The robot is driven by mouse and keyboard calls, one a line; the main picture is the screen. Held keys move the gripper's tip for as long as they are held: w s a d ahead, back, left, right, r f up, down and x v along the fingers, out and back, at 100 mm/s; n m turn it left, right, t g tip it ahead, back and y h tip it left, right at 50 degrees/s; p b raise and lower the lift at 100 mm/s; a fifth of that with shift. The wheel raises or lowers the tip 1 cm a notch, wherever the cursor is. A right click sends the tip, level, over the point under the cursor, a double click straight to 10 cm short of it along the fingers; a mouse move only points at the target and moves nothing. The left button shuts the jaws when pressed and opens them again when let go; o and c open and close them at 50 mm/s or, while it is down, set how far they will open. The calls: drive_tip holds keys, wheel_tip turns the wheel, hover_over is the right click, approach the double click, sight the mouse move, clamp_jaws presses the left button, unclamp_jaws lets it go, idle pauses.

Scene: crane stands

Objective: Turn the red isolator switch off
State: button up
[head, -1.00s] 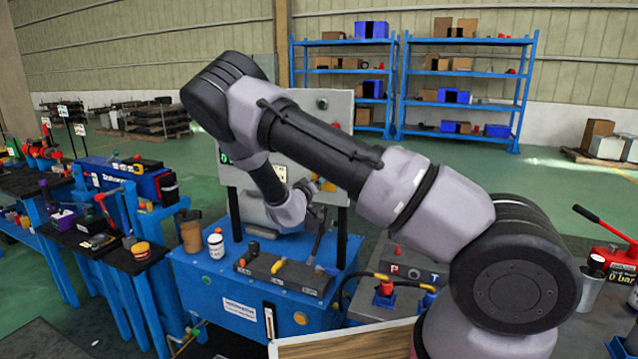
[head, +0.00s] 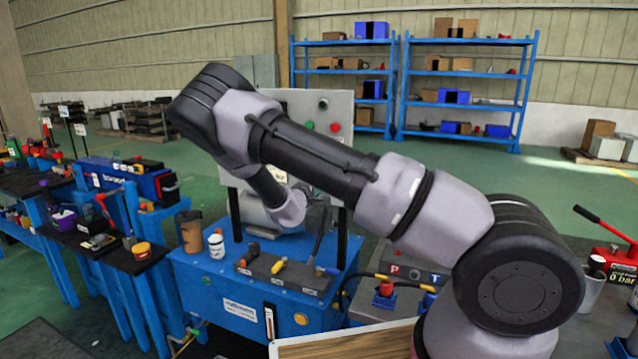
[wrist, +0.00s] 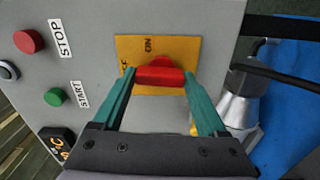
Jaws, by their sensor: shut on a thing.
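The red isolator switch (wrist: 160,74) sits on a yellow plate (wrist: 140,48) on the grey panel in the wrist view. ON is printed at the plate's top and OFF, partly hidden, at its left. The red handle lies across the picture, its left end towards the OFF lettering. My gripper (wrist: 160,80) is shut on the handle, one teal finger at each end. In the head view my arm hides the switch and my gripper.
A red STOP button (wrist: 29,41) and green START button (wrist: 54,97) are left of the switch. A silver and black fitting (wrist: 240,95) stands close on the right. The panel (head: 342,105) rises behind a blue power unit (head: 205,290) carrying a lever block (head: 288,272).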

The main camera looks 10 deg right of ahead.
drive_tip(key=shift+n, duration=0.5)
drive_tip(key=o, duration=1.3)
drive_tip(key=shift+s, duration=0.1)
drive_tip(key=v, duration=1)
drive_tip(key=shift+s+a, duration=0.25)
drive_tip(key=shift+s, duration=0.05)
